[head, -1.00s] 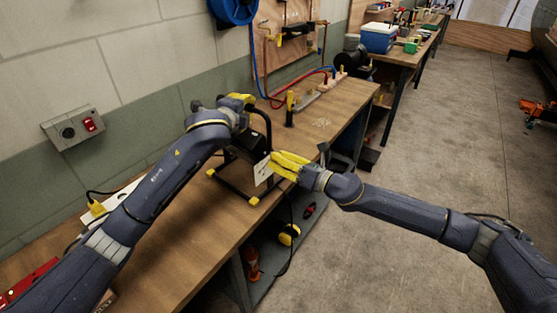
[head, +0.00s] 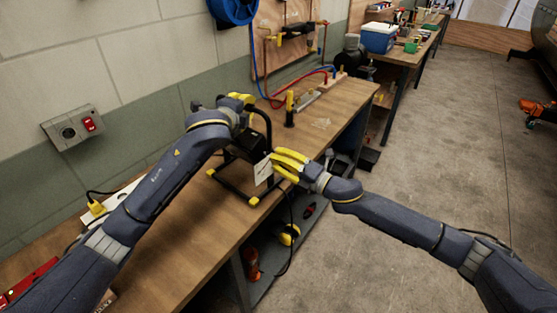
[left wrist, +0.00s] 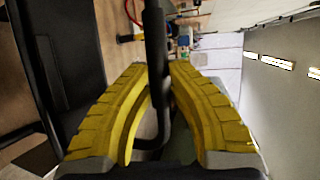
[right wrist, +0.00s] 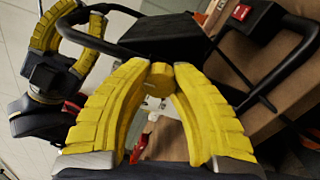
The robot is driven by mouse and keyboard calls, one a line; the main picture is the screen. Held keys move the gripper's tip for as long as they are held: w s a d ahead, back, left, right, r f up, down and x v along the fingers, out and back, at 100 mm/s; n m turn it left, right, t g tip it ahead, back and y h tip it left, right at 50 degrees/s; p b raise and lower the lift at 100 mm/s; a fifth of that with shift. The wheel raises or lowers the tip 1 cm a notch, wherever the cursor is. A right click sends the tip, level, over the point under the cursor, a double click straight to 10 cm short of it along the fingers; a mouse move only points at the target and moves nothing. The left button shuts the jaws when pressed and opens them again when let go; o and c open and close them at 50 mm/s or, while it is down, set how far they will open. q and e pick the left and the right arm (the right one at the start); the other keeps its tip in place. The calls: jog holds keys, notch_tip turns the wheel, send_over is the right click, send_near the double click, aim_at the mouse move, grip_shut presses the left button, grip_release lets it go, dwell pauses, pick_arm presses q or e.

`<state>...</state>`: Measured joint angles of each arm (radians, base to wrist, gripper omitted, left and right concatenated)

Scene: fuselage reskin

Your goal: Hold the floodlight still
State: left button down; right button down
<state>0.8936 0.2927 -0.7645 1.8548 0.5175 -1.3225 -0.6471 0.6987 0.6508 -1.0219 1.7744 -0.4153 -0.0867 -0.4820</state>
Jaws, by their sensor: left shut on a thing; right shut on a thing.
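The black floodlight (head: 250,148) stands upright on the workbench on a tubular frame with yellow feet. My left gripper (head: 243,98) is at the top of its frame. In the left wrist view the black handle bar (left wrist: 155,60) runs between the yellow fingers, which are shut on it. My right gripper (head: 274,164) is at the floodlight's right side. In the right wrist view its fingertips are shut on a round yellow knob (right wrist: 161,76). The floodlight's front face is hidden from the head view.
A power strip with a yellow plug (head: 97,208) lies at left. A black and yellow tool (head: 289,108) stands behind. Yellow earmuffs (head: 289,235) sit on the lower shelf.

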pick_arm(q)
jog(key=shift+f, duration=0.2)
pick_arm(e)
jog(key=shift+s+a+m, duration=0.1)
jog(key=shift+a+m, duration=0.05)
jog(key=shift+m, duration=0.45)
jog(key=c, duration=1)
grip_release()
jog(key=v, duration=1.2)
pick_arm(q)
jog(key=c, duration=1.3)
grip_release()
jog(key=shift+r, duration=0.15)
